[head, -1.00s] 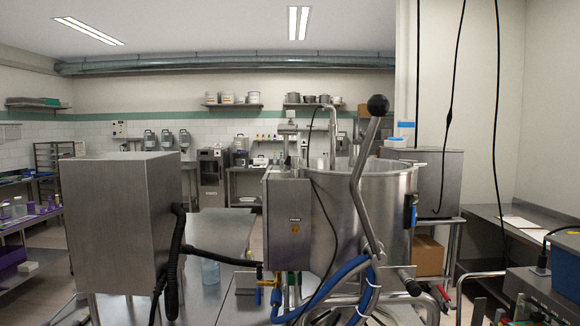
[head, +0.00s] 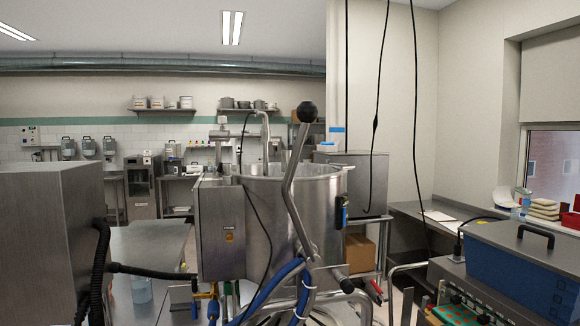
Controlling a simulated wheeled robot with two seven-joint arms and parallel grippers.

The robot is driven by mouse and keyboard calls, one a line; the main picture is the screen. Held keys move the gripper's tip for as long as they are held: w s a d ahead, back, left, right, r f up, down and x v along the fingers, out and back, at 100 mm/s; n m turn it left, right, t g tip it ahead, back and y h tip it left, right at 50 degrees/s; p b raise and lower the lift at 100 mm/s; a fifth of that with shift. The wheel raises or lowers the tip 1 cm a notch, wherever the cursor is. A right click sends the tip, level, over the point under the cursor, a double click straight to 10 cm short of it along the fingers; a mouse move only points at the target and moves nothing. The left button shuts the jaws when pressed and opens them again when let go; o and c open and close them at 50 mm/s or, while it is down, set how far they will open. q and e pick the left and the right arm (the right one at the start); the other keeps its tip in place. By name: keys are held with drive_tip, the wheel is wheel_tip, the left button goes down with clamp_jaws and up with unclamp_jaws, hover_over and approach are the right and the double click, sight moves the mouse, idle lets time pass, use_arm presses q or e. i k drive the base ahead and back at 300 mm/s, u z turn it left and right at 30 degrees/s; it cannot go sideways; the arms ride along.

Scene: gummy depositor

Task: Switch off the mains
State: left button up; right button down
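I cannot make out a mains switch for certain in the head view. A steel control panel (head: 447,284) stands at the lower right, with green and red parts (head: 455,312) at its lower edge and a black cable plugged into its top. A steel box (head: 221,232) with a small yellow label is fixed to the side of the large steel kettle (head: 280,215). A small grey box (head: 29,135) hangs on the far wall at left. Neither of my grippers is in view.
A lever with a black ball (head: 306,112) rises before the kettle, with blue hoses (head: 265,290) below. A steel cabinet (head: 50,240) fills the lower left. A blue and steel case (head: 520,270) stands at the right. Black cables (head: 377,120) hang down on the right.

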sight(220, 168)
drive_tip(key=z, duration=1.25)
drive_tip(key=i, duration=1.25)
drive_tip(key=u, duration=2.95)
